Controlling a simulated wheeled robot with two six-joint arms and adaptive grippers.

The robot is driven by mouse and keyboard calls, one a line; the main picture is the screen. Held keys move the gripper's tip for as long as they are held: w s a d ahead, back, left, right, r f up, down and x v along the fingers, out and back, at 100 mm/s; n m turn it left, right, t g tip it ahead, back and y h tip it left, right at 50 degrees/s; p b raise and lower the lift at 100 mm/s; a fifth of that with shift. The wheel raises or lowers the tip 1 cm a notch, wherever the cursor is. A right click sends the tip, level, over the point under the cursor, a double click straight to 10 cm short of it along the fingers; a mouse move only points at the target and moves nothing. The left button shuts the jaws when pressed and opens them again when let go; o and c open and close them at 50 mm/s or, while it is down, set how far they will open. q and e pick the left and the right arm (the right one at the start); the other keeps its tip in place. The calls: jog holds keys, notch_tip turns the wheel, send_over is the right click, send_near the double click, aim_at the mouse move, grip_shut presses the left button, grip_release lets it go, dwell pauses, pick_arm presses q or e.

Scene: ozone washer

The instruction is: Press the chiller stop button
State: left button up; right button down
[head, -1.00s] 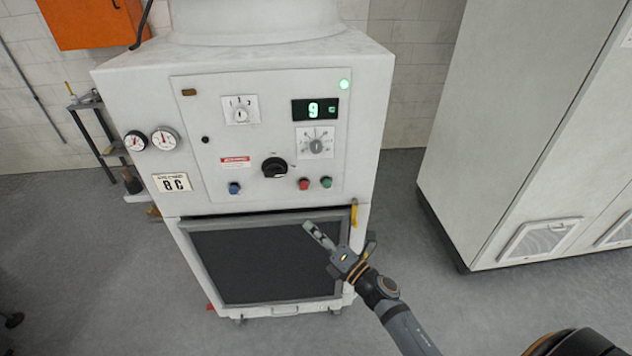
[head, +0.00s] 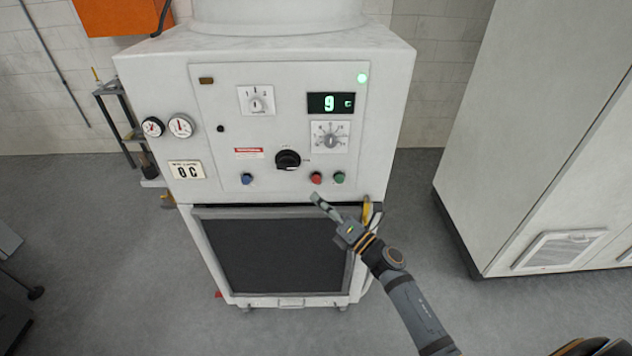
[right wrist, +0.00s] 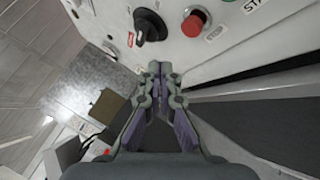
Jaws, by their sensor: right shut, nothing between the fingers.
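The chiller (head: 160,90) is a white cabinet with a control panel on its front. A red button (head: 316,178) sits low on the panel, between a black rotary knob (head: 287,160) and a green button (head: 339,177). The red button also shows in the right wrist view (right wrist: 194,24), up and right of the fingertips. My right gripper (head: 316,199) is shut and empty. In the head view its tips are just below the red button; they look apart from it in the wrist view. My left gripper is not in view.
A blue button (head: 247,179), a display reading 9 (head: 330,103) and a dial (head: 331,137) share the panel. A dark grille (head: 270,255) lies below it. A large white cabinet (head: 540,140) stands to the right. Grey floor (head: 420,240) is free between them.

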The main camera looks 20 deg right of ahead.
aim_at(316, 179)
jog(key=shift+w+d, duration=0.3)
jog(key=shift+w, duration=0.65)
jog(key=shift+w+d, duration=0.25)
jog(key=shift+w, duration=0.65)
jog(key=shift+w+b, duration=0.15)
jog(key=shift+b, duration=0.15)
jog(key=shift+w+d, duration=0.15)
jog(key=shift+w, duration=0.1)
jog(key=shift+w+d, duration=0.1)
jog(key=shift+w, duration=0.3)
dwell(0.4)
dwell(0.3)
jog(key=shift+s+a, duration=0.25)
jog(key=shift+s, duration=0.6)
